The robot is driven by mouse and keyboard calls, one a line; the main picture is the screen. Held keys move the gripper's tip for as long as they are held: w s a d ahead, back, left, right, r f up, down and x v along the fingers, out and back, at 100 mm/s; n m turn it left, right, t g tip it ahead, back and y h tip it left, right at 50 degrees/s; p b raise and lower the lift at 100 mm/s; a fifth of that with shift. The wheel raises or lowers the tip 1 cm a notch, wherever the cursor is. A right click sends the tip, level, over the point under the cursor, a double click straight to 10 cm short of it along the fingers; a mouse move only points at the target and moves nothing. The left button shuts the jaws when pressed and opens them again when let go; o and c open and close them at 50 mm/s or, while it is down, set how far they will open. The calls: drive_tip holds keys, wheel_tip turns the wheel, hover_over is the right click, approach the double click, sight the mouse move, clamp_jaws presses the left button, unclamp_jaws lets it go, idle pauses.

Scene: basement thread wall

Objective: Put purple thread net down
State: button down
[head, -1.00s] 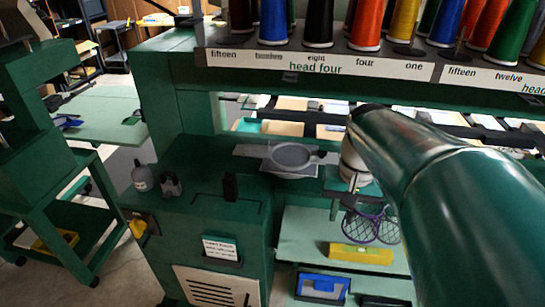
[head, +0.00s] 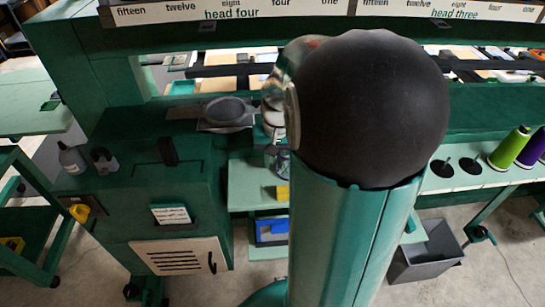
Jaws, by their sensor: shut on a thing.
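My gripper (head: 271,143) shows only in part beside my large arm, above the lower shelf of the green machine. It is shut on the purple thread net (head: 280,162), of which only a small dark, bluish sliver shows below the jaws. The rest of the net is hidden behind my arm, so I cannot tell whether it touches the shelf.
The pale green shelf (head: 250,187) holds a yellow block (head: 282,193); a blue tray (head: 271,229) sits lower. Green (head: 509,147) and purple (head: 532,148) thread cones stand right, above a grey bin (head: 427,252).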

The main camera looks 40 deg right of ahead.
drive_tip(key=shift+f, duration=0.1)
drive_tip(key=c, duration=1.2)
unclamp_jaws()
drive_tip(key=shift+c, duration=0.2)
drive_tip(key=r, duration=1.1)
drive_tip(key=shift+s+d+r, duration=0.15)
drive_tip(key=shift+d+r, duration=0.1)
drive_tip(key=shift+r, duration=0.3)
drive_tip(key=shift+a+r, duration=0.2)
drive_tip(key=shift+a, duration=0.1)
drive_tip(key=s+a+n+t, duration=0.2)
drive_tip(key=s+a+n, duration=0.1)
drive_tip(key=a, duration=0.7)
drive_tip(key=s+a+n+t, duration=0.3)
drive_tip(key=s+a+n, duration=0.1)
drive_tip(key=a, duration=0.6)
drive_tip(key=shift+s+a+r, duration=0.25)
drive_tip(key=shift+s+a, duration=0.05)
drive_tip(key=shift+s, duration=0.25)
